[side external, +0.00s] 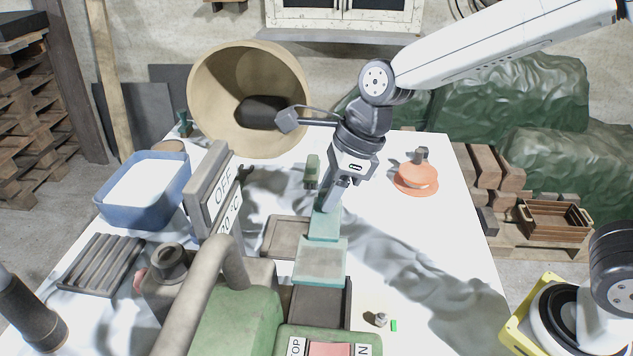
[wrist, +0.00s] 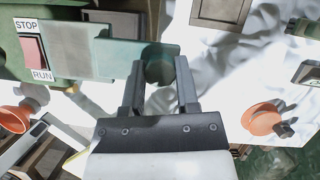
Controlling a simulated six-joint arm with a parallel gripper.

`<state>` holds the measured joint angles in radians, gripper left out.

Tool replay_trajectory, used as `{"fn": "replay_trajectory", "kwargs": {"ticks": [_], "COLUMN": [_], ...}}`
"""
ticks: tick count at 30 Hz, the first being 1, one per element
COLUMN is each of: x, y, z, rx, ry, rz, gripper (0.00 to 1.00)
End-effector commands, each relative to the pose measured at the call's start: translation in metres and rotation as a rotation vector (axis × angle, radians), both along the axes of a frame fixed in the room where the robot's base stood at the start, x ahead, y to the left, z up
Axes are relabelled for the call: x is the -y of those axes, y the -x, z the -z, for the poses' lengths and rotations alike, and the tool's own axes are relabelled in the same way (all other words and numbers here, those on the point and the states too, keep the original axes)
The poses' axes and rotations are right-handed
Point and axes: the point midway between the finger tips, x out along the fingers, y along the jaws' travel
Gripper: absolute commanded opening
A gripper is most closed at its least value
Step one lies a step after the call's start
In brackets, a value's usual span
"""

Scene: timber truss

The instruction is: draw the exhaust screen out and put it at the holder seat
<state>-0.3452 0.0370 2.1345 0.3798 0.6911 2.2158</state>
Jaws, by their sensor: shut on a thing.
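The exhaust screen (side external: 321,262) is a flat teal piece with a paler panel and a narrower tab at its far end. My gripper (side external: 330,203) is shut on that tab from above. In the wrist view, the screen (wrist: 110,58) runs left from my gripper (wrist: 160,68) to the green machine (wrist: 65,52) with the STOP and RUN labels. A shallow brown-rimmed frame (side external: 283,238), possibly the holder seat, lies flat left of the screen, empty. It shows at the wrist view's top (wrist: 221,10).
A blue tub (side external: 143,205), an orange knobbed disc (side external: 415,180) and a small green block (side external: 312,170) are around. A large tan bowl-shaped hood (side external: 215,90) is behind. The white table right of the screen is mostly clear.

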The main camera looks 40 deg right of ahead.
Motion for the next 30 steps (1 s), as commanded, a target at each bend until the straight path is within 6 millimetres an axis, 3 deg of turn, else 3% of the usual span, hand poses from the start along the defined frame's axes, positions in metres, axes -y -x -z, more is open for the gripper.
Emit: {"fn": "replay_trajectory", "kwargs": {"ticks": [5,11,20,30], "x": [0.001,0.005,0.021,0.054], "y": [-0.008,-0.033,-0.093,-0.163], "z": [0.0,0.0,0.007,0.025], "rx": [-0.001,-0.001,-0.005,-0.006], "ry": [0.0,0.001,0.001,0.001], "rz": [0.002,0.004,0.006,0.005], "gripper": [0.0,0.0,0.0,0.0]}}
